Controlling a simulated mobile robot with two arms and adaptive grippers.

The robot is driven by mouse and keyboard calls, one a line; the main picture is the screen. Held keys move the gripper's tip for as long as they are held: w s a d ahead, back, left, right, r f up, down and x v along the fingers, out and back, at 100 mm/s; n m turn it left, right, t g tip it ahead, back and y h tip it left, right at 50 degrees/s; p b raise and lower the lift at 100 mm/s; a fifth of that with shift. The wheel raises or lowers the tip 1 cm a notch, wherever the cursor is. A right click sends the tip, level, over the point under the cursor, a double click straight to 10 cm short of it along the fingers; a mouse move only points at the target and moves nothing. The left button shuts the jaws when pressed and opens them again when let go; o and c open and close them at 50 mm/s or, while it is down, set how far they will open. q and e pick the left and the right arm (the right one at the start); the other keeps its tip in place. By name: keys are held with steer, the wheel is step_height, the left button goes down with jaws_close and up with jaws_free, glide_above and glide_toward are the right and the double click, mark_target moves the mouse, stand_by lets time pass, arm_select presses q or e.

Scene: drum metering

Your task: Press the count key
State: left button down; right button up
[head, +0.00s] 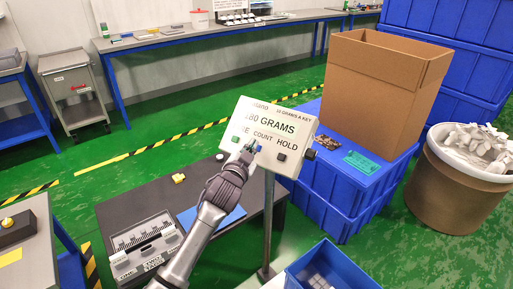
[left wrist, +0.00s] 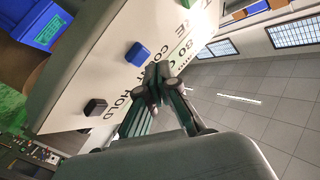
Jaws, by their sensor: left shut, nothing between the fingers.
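A white panel (head: 270,117) on a post carries a line reading "80 GRAMS", its first character unclear, above the words COUNT and HOLD. The count key (head: 259,148) is blue and shows just beside my fingertips; it is clearer in the left wrist view (left wrist: 137,54). A black key (head: 281,157) sits under HOLD, also in the left wrist view (left wrist: 95,106). A green key (head: 235,139) is at the left. My left gripper (head: 249,149) is shut and empty at the panel's front; its tips (left wrist: 158,70) appear beside the blue key. I cannot tell whether they touch the panel.
A cardboard box (head: 378,90) stands on blue crates (head: 340,190) right of the panel. A black table (head: 130,211) below holds a grey slotted tray (head: 145,245) and a yellow object (head: 178,178). A blue bin (head: 330,262) is at the front.

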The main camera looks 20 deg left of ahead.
arm_select(q)
steer(key=shift+w, duration=0.1)
stand_by(0.3)
steer(key=shift+w+d+f, duration=0.1)
steer(key=shift+w+f, duration=0.1)
steer(key=shift+f, duration=0.1)
steer(key=shift+w+d+f+b, duration=0.1)
steer(key=shift+w+f+b, duration=0.15)
steer(key=shift+b, duration=0.2)
stand_by(0.5)
stand_by(0.4)
steer(key=shift+s+a+r+p, duration=0.2)
steer(key=shift+s+r+p, duration=0.35)
steer(key=shift+p, duration=0.4)
steer(key=s+r+p, duration=0.2)
steer(key=p, duration=0.1)
steer(key=s+a+r+p, duration=0.1)
steer(key=p, duration=0.1)
steer(key=shift+s+r, duration=0.2)
steer(key=shift+r, duration=0.1)
